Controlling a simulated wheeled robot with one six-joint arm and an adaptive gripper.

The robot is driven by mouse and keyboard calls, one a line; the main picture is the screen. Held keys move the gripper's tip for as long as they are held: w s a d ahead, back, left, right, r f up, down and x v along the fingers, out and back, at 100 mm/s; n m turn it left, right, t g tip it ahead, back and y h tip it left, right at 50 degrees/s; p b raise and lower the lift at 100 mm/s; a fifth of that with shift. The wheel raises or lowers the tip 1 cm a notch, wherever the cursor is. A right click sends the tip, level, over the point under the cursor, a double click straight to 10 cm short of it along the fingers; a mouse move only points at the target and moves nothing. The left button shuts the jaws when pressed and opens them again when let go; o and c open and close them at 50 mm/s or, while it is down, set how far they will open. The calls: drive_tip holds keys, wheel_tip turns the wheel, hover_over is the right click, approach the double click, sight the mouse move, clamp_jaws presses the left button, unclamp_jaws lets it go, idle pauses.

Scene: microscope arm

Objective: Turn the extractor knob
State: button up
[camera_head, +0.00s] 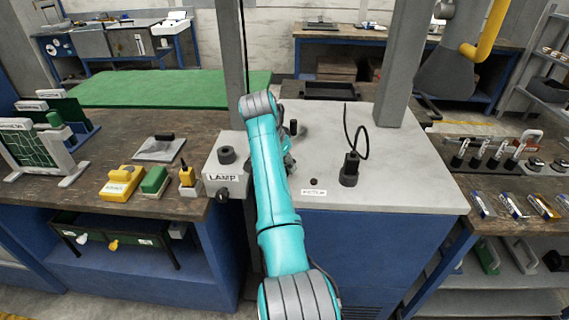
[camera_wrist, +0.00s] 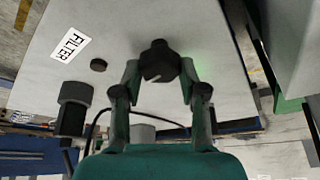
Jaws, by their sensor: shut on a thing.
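A black knob (camera_wrist: 158,58) with a pale pointer mark stands on the grey top of a cabinet in the wrist view. No label naming it as the extractor knob can be read. My gripper (camera_wrist: 160,75) has one finger on each side of this knob and is shut on it. In the head view my teal arm reaches over the cabinet's grey top (camera_head: 420,180), and my gripper (camera_head: 285,158) is mostly hidden behind the arm. The knob cannot be made out clearly there.
A FILTER label (camera_wrist: 70,45) and a small dark disc (camera_wrist: 98,65) lie near the knob. A black cylinder with a cable (camera_head: 349,170) stands to the right. A LAMP box (camera_head: 226,165) is left of my arm. Two grey posts (camera_head: 400,60) rise from behind.

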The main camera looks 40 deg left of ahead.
drive_tip(key=shift+m+h, duration=0.3)
drive_tip(key=shift+m, duration=0.6)
drive_tip(key=o, duration=1.1)
drive_tip(key=shift+o, duration=0.2)
drive_tip(key=v, duration=1.2)
drive_tip(key=shift+w+a, duration=0.1)
drive_tip(key=shift+w, duration=0.05)
